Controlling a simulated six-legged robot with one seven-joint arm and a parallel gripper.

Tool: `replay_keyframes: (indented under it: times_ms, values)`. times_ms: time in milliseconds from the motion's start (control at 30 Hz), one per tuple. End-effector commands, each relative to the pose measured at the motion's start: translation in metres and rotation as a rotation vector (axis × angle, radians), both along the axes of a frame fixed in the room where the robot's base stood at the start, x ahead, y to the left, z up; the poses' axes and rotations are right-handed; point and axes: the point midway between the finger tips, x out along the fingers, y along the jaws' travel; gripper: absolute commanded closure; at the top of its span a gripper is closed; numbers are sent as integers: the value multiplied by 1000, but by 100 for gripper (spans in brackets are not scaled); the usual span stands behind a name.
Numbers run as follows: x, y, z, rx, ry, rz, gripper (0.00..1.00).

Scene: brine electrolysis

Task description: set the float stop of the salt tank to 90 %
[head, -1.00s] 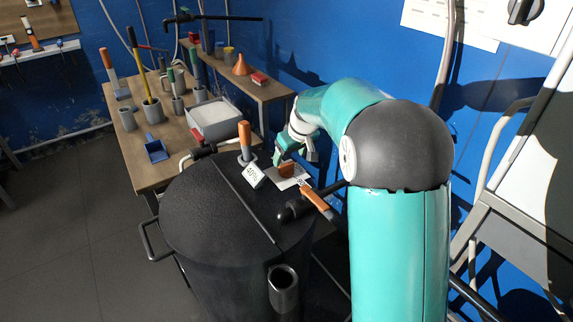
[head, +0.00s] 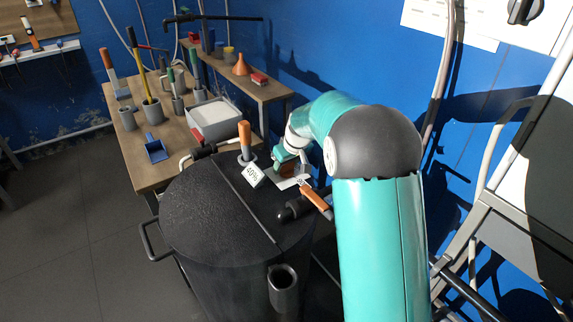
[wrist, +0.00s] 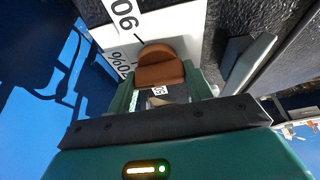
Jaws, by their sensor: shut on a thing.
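The salt tank (head: 205,215) is a large black drum with a dark lid. A white scale plate (head: 282,182) lies at the lid's far right edge. In the wrist view the plate (wrist: 180,22) carries a large 90, seen rotated, with a black mark beside it, and a partly hidden % figure. A brown-orange knob (wrist: 160,65), apparently the float stop, sits against the plate close to the 90 mark. My gripper (wrist: 163,90) is shut on this knob, with green fingers at both sides. In the head view my gripper (head: 284,163) is over the plate and largely hides the knob.
A white tag reading 40% (head: 253,176) stands on the lid by an orange upright handle (head: 244,138). Another orange handle (head: 316,199) is close to the plate. The blue wall is near my arm.

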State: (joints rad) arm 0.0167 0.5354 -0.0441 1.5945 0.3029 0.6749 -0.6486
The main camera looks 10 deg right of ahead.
Motion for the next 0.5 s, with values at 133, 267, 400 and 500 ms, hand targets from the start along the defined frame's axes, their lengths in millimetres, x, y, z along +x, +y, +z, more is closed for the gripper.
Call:
replay_keyframes:
  times_ms: [133,267,400,500]
  values:
    - [0,0,0,0,0,-8,72]
    - [0,0,0,0,0,-34,72]
    - [0,1,1,-2,-1,-90,72]
    - [0,1,0,-1,0,-151,72]
